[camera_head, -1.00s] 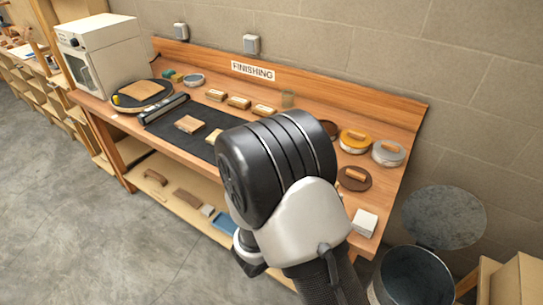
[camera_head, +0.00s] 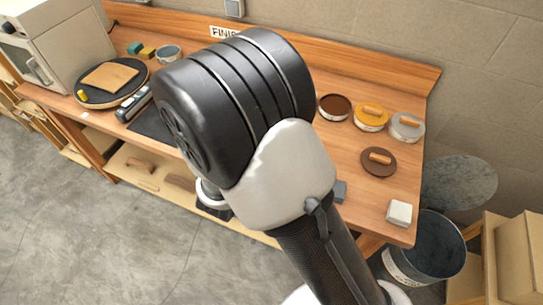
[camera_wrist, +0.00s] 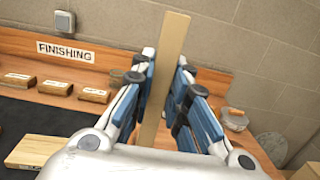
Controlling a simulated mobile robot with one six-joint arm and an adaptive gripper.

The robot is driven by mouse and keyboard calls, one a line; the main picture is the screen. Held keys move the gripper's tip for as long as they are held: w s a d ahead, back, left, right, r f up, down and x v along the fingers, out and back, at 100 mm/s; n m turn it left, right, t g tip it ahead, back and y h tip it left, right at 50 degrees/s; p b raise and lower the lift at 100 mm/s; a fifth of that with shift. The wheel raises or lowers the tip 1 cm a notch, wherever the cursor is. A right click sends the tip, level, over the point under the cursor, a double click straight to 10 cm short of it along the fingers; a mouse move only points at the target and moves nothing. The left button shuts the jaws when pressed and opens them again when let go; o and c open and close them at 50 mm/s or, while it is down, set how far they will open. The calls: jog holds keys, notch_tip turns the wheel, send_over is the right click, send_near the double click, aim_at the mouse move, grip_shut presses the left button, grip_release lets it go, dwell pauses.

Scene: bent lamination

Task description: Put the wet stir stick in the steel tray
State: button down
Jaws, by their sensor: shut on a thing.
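My gripper (camera_wrist: 166,58) is shut on a flat, pale wooden stir stick (camera_wrist: 174,30) in the wrist view. The stick stands nearly upright between the blue-padded fingers, its upper end clear above them. Any wet part of it cannot be told. In the head view my arm hides the gripper and the stick. I cannot pick out the steel tray with certainty in either view; my arm covers the middle of the bench.
The wooden bench (camera_head: 300,62) holds an open brown can (camera_head: 334,105), a yellow-topped can (camera_head: 371,115), a grey-topped can (camera_head: 406,127), a brown lid (camera_head: 379,160) and a white block (camera_head: 399,212). A turntable (camera_head: 110,82) stands left. A bin (camera_head: 428,250) stands right of the bench.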

notch_tip(320, 180, down, 17)
jog(key=b, duration=0.4)
jog(key=shift+f+b, duration=0.15)
jog(key=shift+b, duration=0.25)
jog(key=shift+f, duration=0.2)
jog(key=c, duration=1.6)
grip_release()
jog(key=shift+o, duration=0.2)
jog(key=shift+r, duration=0.1)
